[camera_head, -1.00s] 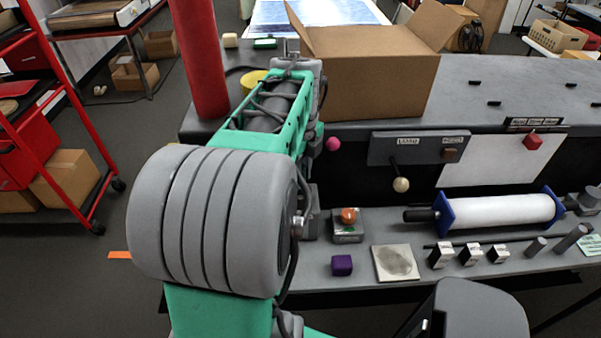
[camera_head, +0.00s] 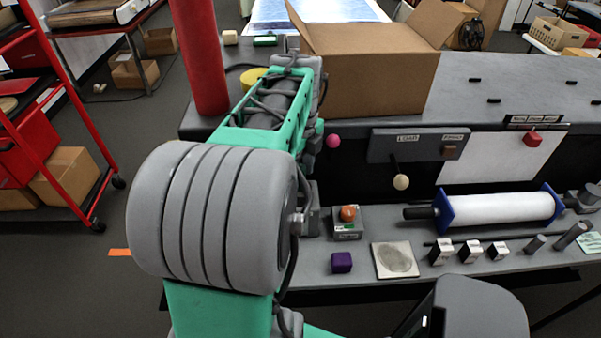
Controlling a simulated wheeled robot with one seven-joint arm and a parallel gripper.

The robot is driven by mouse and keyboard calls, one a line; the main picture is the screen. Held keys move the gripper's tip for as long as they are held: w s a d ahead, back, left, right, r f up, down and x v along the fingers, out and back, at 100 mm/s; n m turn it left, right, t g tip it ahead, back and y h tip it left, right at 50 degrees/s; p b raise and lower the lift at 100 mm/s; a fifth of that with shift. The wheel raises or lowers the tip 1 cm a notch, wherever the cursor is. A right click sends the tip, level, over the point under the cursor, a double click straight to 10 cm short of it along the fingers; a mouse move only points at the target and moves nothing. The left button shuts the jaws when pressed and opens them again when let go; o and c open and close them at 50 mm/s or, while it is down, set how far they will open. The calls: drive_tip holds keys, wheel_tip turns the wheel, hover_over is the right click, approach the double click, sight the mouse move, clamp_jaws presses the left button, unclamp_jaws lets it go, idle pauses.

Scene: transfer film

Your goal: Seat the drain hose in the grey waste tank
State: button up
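My green and grey arm reaches from the bottom of the head view to the back left of the bench. My gripper (camera_head: 311,220) seems to be among the grey parts low beside the arm, left of the orange button; the arm's large grey joint hides much of it. I cannot see its fingertips or whether it holds anything. I cannot make out the drain hose or the grey waste tank in this view. A dark cable (camera_head: 240,67) lies on the bench top behind my arm, and I cannot tell what it belongs to.
An open cardboard box (camera_head: 378,85) stands on the bench top (camera_head: 530,85), right of my arm. A red column (camera_head: 195,55) rises to its left. The lower shelf holds an orange button box (camera_head: 347,222), a purple cube (camera_head: 341,262) and a white roller (camera_head: 500,208).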

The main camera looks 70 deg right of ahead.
wheel_tip(320, 180, up, 12)
drive_tip(key=shift+f+b, duration=0.2)
drive_tip(key=shift+b, duration=0.2)
drive_tip(key=w+a+f+n+t+h, duration=0.1)
drive_tip(key=w+a+f+n, duration=0.2)
drive_tip(key=w+a+n, duration=0.5)
drive_tip(key=w+a+f+n, duration=0.2)
drive_tip(key=w+a+n, duration=0.4)
drive_tip(key=w+n, duration=0.35)
drive_tip(key=w+a+f+n+t, duration=0.1)
drive_tip(key=a+f+n, duration=0.1)
drive_tip(key=a+n, duration=0.5)
drive_tip(key=w+a+f+n+t, duration=0.1)
drive_tip(key=a+f+n, duration=0.2)
drive_tip(key=a+n, duration=0.4)
drive_tip(key=w+a+f+n+t+y, duration=0.1)
drive_tip(key=w+a+f+n, duration=0.1)
drive_tip(key=a+n, duration=0.5)
drive_tip(key=a+f, duration=0.1)
drive_tip(key=a, duration=0.1)
drive_tip(key=shift+a+f, duration=0.25)
drive_tip(key=shift+a, duration=0.15)
drive_tip(key=shift+n, duration=0.25)
